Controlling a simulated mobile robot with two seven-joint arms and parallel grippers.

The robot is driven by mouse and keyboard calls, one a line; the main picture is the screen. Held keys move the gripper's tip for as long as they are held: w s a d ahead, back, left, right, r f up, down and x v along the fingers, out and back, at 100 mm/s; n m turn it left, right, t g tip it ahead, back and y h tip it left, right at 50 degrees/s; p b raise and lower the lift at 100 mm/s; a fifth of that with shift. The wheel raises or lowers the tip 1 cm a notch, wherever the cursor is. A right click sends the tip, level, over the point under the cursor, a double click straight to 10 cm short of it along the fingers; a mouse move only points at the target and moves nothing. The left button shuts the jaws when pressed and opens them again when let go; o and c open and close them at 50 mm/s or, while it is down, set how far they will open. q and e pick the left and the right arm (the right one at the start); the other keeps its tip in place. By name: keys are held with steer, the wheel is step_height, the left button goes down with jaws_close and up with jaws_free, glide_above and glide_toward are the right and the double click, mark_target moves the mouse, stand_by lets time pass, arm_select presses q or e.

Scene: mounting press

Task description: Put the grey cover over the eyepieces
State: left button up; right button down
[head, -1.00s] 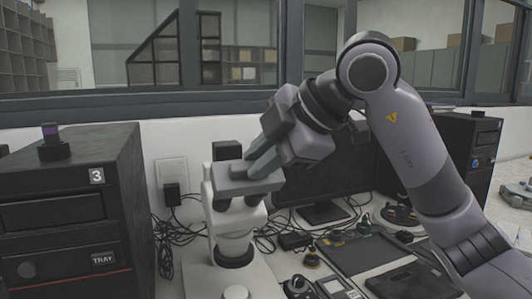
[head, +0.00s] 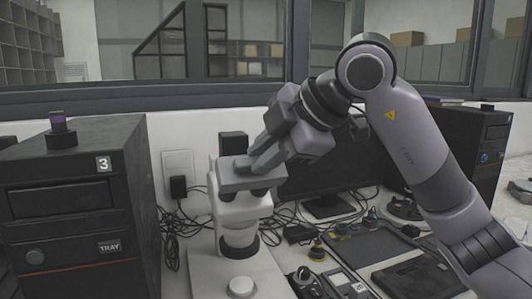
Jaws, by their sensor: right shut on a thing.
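The grey cover (head: 252,177) is a flat, block-like piece at the top of the white microscope (head: 242,212). My right gripper (head: 262,163) is shut on the cover from above and to the right. My left gripper is out of view.
A black press unit marked 3 (head: 75,205) stands at the left with a purple-topped knob on it. A monitor (head: 325,178) and cables are behind the microscope. Trays and small parts crowd the bench at right. Another dark unit (head: 478,165) stands far right.

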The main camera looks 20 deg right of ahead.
steer(key=shift+w+f, duration=0.15)
steer(key=c, duration=1)
jaws_free()
steer(key=shift+b+v, duration=0.65)
steer(key=shift+v, duration=2.95)
